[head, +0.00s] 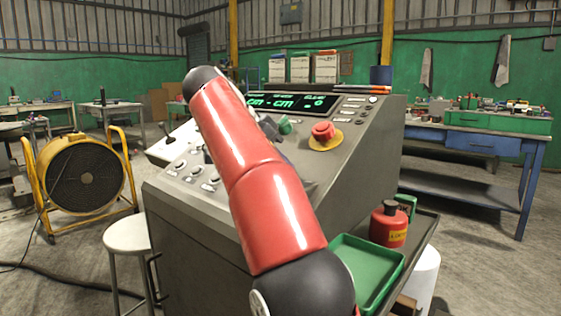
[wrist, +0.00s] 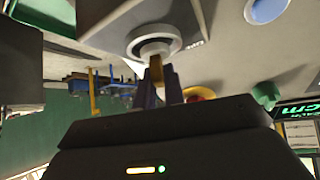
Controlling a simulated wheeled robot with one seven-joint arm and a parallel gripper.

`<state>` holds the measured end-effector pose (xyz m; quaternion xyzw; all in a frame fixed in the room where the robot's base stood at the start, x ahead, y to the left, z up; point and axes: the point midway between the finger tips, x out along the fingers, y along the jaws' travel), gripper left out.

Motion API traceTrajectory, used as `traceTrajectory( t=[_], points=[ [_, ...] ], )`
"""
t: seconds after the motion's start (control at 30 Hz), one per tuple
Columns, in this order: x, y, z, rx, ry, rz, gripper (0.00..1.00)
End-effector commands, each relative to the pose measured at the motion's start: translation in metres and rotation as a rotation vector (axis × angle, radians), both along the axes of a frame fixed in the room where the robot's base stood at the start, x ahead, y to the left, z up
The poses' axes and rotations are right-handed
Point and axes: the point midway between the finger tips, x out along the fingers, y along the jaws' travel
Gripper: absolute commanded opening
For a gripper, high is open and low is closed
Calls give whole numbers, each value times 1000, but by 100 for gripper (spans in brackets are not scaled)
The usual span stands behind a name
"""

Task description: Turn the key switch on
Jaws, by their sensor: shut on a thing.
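In the wrist view, the key switch (wrist: 153,46) is a pale round collar with a dark centre on the grey panel. A brass-coloured key (wrist: 128,68) shows just below the collar, partly covered by the fingers. My gripper (wrist: 155,68) has its dark fingers closed on the key, close to the collar. The exact angle of the key is hard to tell. In the head view, my red arm reaches over the console (head: 345,135) and hides the key switch and most of the gripper.
A red emergency button on a yellow base (head: 325,135) and a green knob (head: 285,126) stand near my arm on the sloped panel. A lit display (head: 285,103) sits above. A green tray (head: 365,270) and red canister (head: 389,224) are at the right side.

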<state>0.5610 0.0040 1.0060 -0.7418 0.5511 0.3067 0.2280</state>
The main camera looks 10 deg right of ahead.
Motion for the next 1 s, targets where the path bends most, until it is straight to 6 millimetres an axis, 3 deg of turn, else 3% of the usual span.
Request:
traceTrajectory(
  t=[0.33, 0.87, 0.9, 1.0],
  points=[
    [1, 0, 0, 1, -2, -104, 0],
    [1, 0, 0, 1, -3, -119, 0],
    [1, 0, 0, 1, -2, -118, 16],
    [1, 0, 0, 1, -2, -118, 29]
  ],
)
